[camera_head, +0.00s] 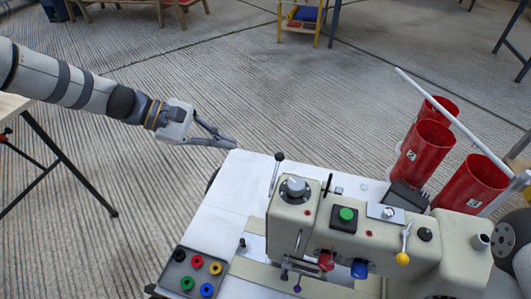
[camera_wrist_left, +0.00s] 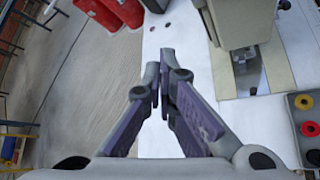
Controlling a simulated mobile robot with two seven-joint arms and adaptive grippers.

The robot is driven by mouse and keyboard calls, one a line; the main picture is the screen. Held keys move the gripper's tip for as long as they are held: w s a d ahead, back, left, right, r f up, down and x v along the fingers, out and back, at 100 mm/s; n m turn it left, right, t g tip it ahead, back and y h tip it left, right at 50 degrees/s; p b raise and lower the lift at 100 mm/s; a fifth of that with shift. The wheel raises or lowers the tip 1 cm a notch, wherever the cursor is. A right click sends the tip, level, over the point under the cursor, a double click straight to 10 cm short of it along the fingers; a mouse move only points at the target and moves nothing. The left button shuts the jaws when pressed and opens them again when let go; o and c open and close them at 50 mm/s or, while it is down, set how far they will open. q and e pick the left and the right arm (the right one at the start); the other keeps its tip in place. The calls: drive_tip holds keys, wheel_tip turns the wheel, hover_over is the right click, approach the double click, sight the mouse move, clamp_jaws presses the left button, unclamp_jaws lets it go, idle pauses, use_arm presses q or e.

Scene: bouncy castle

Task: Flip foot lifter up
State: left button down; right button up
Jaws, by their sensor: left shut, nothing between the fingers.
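A beige sewing machine (camera_head: 340,235) stands on a white table (camera_head: 215,215). At its left end a thin lever with a black knob (camera_head: 279,157) stands upright. A lever with a yellow knob (camera_head: 403,257) hangs on the front. I cannot tell for certain which lever is the foot lifter. My left gripper (camera_head: 235,144) is shut and empty, over the table's far left corner, left of the black-knobbed lever and apart from it. In the left wrist view its fingertips (camera_wrist_left: 163,78) are together, with the machine (camera_wrist_left: 240,18) to the right. My right gripper is out of view.
A dark tray (camera_head: 196,272) with several coloured bobbins lies at the table's front left. Red cylindrical containers (camera_head: 425,150) and a white slanted bar (camera_head: 455,118) stand at the right. The floor beyond the table is clear near my left arm.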

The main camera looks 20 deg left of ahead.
sight(275, 173)
use_arm(q)
drive_tip(key=b+x, duration=0.2)
drive_tip(key=x, duration=0.8)
drive_tip(key=shift+s+d+r+p, duration=0.35)
drive_tip(key=shift+s+r+p, duration=0.15)
drive_tip(key=shift+r+p, duration=0.25)
drive_tip(key=shift+s+d+r+p, duration=0.3)
drive_tip(key=shift+s+r+p, duration=0.25)
drive_tip(key=shift+r, duration=0.3)
